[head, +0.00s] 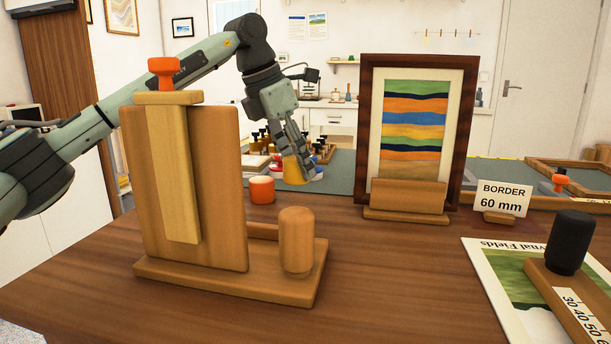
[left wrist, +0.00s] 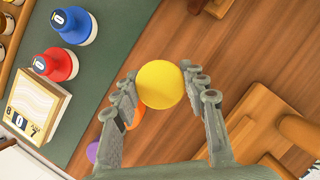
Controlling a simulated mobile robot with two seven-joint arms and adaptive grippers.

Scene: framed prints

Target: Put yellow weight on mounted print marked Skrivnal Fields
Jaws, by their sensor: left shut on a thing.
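My left gripper (head: 300,167) is shut on the yellow weight (head: 294,172), beyond the wooden stand. In the left wrist view the yellow weight (left wrist: 161,84) sits between the two fingers (left wrist: 160,92), its round top facing the camera. The mounted print (head: 483,262) lies flat at the right front of the table, with "vnal Fields" readable on its white border. A wooden ruler block (head: 545,284) with a black knob (head: 570,243) lies across it and hides part of it. My right gripper is not in view.
An upright wooden stand (head: 215,270) fills the left front. An orange weight (head: 262,189) stands near the gripper. A framed striped print (head: 415,120) and a "BORDER 60 mm" card (head: 502,197) stand farther right. The left wrist view shows blue (left wrist: 75,25) and red (left wrist: 56,64) knobbed pieces.

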